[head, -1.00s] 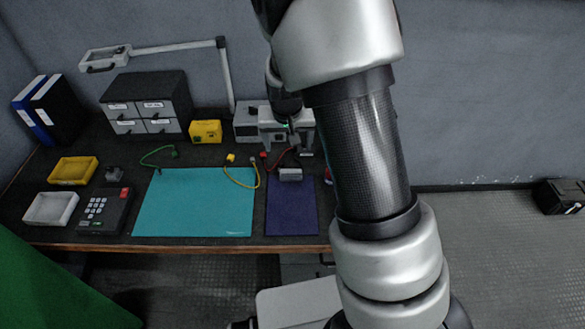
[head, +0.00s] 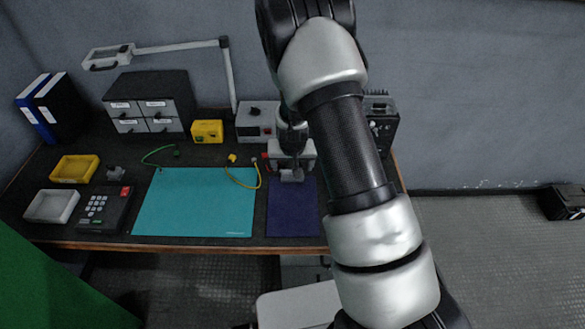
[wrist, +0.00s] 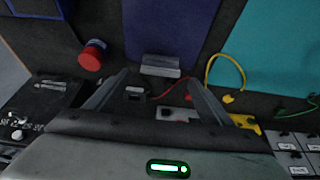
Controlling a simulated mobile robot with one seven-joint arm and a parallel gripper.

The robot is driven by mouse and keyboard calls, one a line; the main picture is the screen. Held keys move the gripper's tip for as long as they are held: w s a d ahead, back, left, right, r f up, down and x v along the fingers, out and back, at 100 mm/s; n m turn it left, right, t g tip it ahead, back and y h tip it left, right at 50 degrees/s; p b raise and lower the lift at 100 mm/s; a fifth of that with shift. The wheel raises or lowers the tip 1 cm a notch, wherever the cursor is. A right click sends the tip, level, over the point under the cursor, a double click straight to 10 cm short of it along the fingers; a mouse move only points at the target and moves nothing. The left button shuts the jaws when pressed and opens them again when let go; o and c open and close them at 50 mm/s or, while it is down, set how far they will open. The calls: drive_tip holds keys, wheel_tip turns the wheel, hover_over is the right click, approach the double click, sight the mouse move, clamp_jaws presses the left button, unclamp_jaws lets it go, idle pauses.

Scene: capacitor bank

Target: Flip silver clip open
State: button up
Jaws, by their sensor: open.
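A small silver-grey block (wrist: 160,67), which looks like the silver clip, sits at the near-wall edge of the dark blue mat (wrist: 168,25). In the head view the mat (head: 292,215) shows, but the block is largely hidden by my gripper. My gripper (wrist: 158,79) is open and empty in the wrist view, with its fingers on either side of the line to the block. The block appears just beyond the fingertips; I cannot tell whether they touch. In the head view my gripper (head: 291,168) hangs over the mat's back edge.
A teal mat (head: 200,203) lies to the left, with a yellow cable (head: 243,180) near its corner. A red-capped round item (wrist: 92,55) lies beside the blue mat. A black device (head: 381,122) and a grey box (head: 256,121) stand at the back. The blue mat's front is clear.

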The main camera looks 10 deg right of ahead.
drive_tip(key=shift+x, duration=1.2)
drive_tip(key=c, duration=1)
drive_tip(key=shift+c, duration=0.2)
